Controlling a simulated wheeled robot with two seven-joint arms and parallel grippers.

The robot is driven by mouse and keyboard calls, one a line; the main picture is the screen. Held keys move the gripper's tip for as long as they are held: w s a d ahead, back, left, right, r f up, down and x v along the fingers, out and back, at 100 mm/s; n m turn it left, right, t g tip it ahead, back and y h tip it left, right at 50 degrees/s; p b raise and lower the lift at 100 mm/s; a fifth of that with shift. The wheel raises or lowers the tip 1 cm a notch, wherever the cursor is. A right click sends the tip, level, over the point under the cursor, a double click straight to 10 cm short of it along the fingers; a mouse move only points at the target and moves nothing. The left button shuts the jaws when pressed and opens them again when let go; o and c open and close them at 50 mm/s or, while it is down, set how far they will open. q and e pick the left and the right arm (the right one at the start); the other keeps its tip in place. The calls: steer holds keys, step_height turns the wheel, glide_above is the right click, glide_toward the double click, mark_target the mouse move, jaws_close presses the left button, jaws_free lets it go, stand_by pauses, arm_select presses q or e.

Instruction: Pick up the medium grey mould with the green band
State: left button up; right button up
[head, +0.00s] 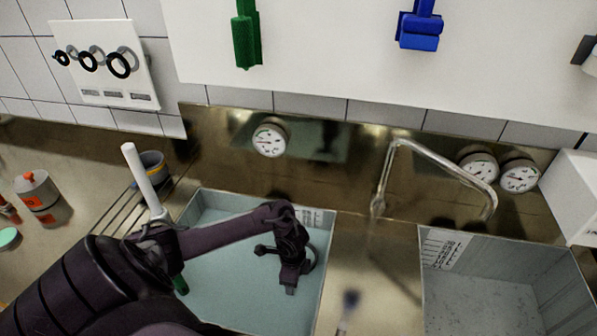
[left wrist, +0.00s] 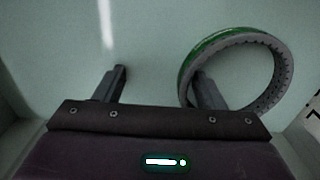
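The grey ring-shaped mould with the green band (left wrist: 268,44) lies on the pale basin floor at the right of the left wrist view. Its green band shows along the upper left outside, and its inner wall has small holes. My left gripper (left wrist: 159,79) is open. Its right finger overlaps the ring's near left part, apparently at the opening; I cannot tell whether it is inside or above. Its left finger is clear of the ring. In the head view my left gripper (head: 277,270) is low in the left basin, with a dark curved edge beside it. My right gripper is not in view.
The left basin (head: 200,300) has walls around my gripper. A tap (head: 385,180) stands between it and the right basin (head: 490,300). A bottle (head: 38,190) stands far left.

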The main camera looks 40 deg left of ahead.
arm_select(q)
steer(key=c, duration=0.7)
steer(key=shift+c, duration=0.9)
steer(key=shift+r, duration=0.1)
